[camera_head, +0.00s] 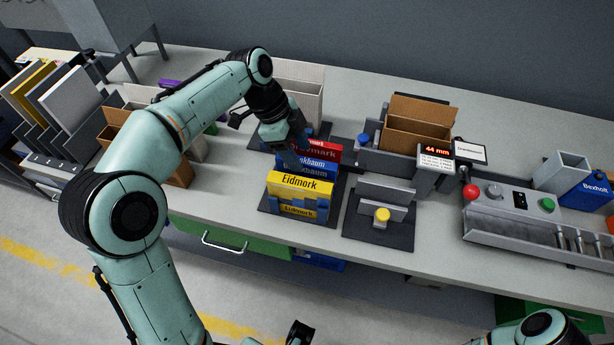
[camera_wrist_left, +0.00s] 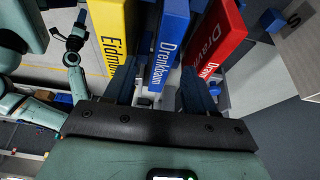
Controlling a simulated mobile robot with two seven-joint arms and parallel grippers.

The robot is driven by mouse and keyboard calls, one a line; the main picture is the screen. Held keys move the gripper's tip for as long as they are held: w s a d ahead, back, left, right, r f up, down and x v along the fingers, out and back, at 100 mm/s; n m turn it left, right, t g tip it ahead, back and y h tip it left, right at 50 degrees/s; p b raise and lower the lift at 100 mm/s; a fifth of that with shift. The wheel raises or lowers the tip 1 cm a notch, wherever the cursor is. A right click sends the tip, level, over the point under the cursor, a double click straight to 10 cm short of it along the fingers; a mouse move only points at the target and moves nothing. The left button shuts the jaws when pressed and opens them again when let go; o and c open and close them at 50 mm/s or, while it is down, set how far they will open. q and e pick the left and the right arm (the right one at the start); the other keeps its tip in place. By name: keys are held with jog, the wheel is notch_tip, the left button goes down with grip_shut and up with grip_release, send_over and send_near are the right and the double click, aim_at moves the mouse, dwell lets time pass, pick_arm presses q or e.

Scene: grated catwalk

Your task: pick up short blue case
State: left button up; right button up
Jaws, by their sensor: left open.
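The short blue case (camera_head: 308,163), lettered Drenkbaum, stands in a dark holder between a yellow Eidmork case (camera_head: 300,187) and a red case (camera_head: 322,151). My left gripper (camera_head: 298,158) is open, low over the case row from behind. In the left wrist view the blue case (camera_wrist_left: 170,42) shows between the two fingers of my left gripper (camera_wrist_left: 158,75), with the yellow case (camera_wrist_left: 112,38) left and the red case (camera_wrist_left: 216,35) right. I cannot tell whether the fingers touch the blue case. A dark gripper part, seemingly my right gripper (camera_head: 299,333), is cut off at the bottom edge.
Further right are a cardboard box (camera_head: 418,125), a 44 mm display (camera_head: 437,155), a button panel (camera_head: 510,200) and a blue Bexholt box (camera_head: 590,190). Slanted panels (camera_head: 50,95) stand at left.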

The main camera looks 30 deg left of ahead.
aim_at(305, 161)
pick_arm(q)
jog(key=x, duration=0.5)
jog(key=shift+w+d+f, duration=0.25)
jog(key=shift+d+f, duration=0.05)
jog(key=shift+f, duration=0.15)
jog(key=shift+f+b, duration=0.25)
jog(key=shift+b, duration=0.15)
grip_shut()
